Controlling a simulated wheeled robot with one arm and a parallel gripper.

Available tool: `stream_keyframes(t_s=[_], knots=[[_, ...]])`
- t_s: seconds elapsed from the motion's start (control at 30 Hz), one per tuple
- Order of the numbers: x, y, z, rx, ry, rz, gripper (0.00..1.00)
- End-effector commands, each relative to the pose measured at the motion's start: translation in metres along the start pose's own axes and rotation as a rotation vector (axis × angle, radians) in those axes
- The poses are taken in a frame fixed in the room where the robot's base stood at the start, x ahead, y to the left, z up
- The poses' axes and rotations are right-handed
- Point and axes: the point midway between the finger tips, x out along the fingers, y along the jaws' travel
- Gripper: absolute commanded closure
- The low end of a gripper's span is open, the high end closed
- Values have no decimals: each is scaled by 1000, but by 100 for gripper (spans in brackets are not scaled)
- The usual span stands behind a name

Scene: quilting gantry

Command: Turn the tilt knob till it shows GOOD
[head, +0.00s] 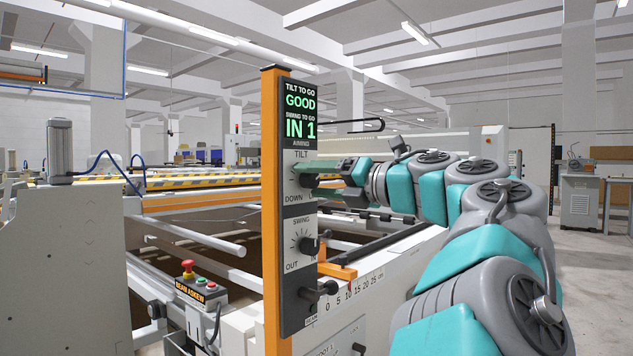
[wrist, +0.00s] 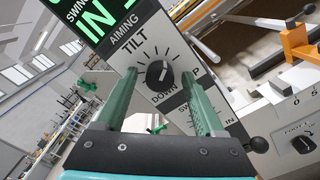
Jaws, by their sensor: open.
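The tilt knob (wrist: 160,73) is a black round knob with a pale pointer line on a white dial, under the word TILT in the wrist view. My gripper (wrist: 160,78) is open, with one green finger on each side of the knob and a visible gap to it.
The swing knob (head: 307,245) sits lower on the same panel, with a black lever (head: 319,291) below it. The panel is on an orange post (head: 272,220). A box with a red button (head: 188,268) stands left. Frame rails (head: 200,237) lie behind.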

Motion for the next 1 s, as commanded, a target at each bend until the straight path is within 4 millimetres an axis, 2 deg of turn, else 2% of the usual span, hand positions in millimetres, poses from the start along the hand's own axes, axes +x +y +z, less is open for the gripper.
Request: stream_keyframes(t_s=[0.23, 0.5, 0.7, 1.0], knots=[[-8, 0, 0, -1, -2, -1, 29], [-51, -1, 0, 0, -5, -3, 29], [-74, 0, 0, -1, -2, -1, 29], [-78, 0, 0, 0, 0, 0, 29]])
